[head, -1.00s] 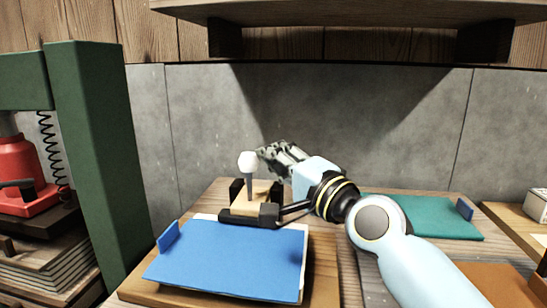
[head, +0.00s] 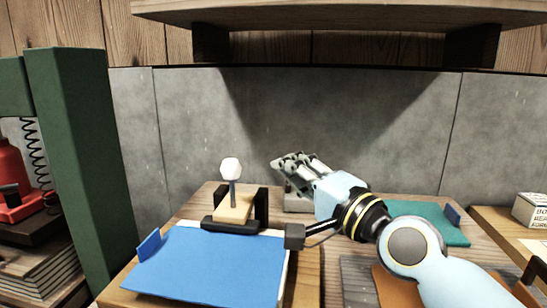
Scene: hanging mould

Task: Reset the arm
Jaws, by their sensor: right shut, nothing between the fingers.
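My right arm comes in from the lower right in the head view. Its right gripper (head: 281,165) is shut and empty, pointing up and left in front of the grey wall. It is to the right of a white knob on a dark stem (head: 231,168), apart from it. The knob stands upright on a small wooden block (head: 234,206) with black sides. My left gripper does not show.
A blue sheet (head: 208,264) lies on a board at the front. A teal sheet (head: 431,222) lies behind my right arm. A green post (head: 80,165) stands at left with a red device (head: 12,172) beyond it. A shelf (head: 340,12) hangs above; a white box (head: 531,210) is at right.

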